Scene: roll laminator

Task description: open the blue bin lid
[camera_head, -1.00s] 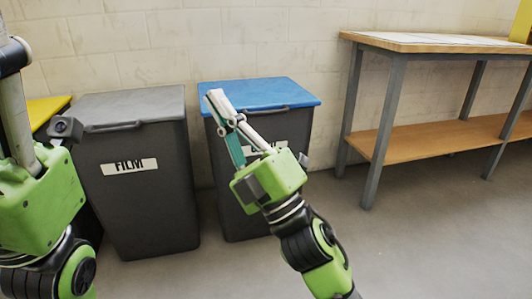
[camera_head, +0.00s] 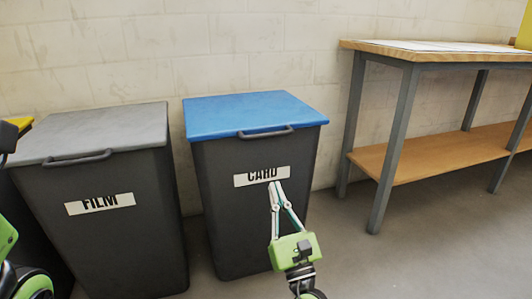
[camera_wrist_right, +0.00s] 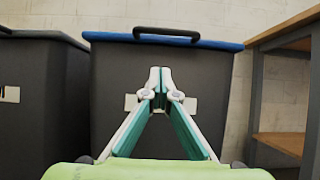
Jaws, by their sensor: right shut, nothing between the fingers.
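The blue bin lid (camera_head: 250,112) lies flat and closed on a dark grey bin (camera_head: 225,215) labelled CARD. A dark handle (camera_head: 266,131) runs along the lid's front edge; it also shows at the top of the right wrist view (camera_wrist_right: 166,34). My right gripper (camera_head: 275,184) is in front of the bin, below the handle, over the lower part of the CARD label. Its fingers point up, are shut with tips together, and hold nothing. In the right wrist view the fingertips (camera_wrist_right: 160,72) are below the handle, apart from it. Only part of my left arm shows at the left edge; its fingers are not visible.
A FILM bin with a grey lid (camera_head: 100,132) stands left of the blue-lidded bin, a narrow gap between. A yellow lid (camera_head: 22,123) shows at the far left. A wooden workbench (camera_head: 430,52) with grey legs stands at right. Floor before it is clear.

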